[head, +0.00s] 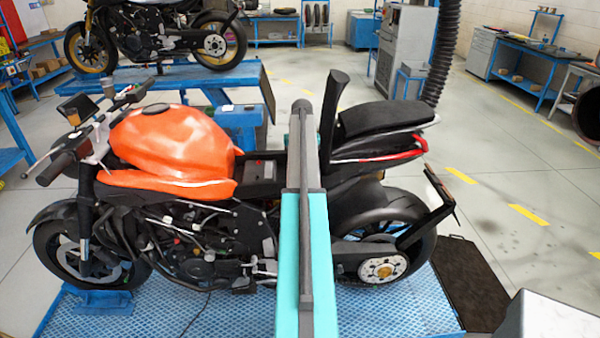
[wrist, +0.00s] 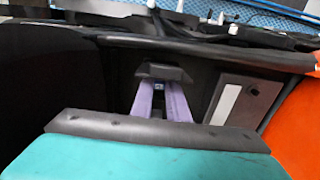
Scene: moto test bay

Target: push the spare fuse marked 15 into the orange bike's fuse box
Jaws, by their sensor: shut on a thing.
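The orange bike (head: 170,142) stands side-on in the head view, with its compartment behind the tank open. My arm crosses in front of it and hides my gripper in that view. In the wrist view my gripper (wrist: 159,88) reaches into the dark compartment with two pale purple fingers. It is shut on a tiny blue piece with a light mark (wrist: 158,85), which looks like the fuse; its number is too small to read. A dark block is right at the fingertips. I cannot tell whether it is the fuse box or whether the fuse touches it.
A grey panel with a white strip (wrist: 230,101) lies right of the fingers in the wrist view. A dark rail crosses above them. The bike stands on a blue platform (head: 400,302). Another bike (head: 140,35) stands on a blue bench behind. The floor at right is mostly clear.

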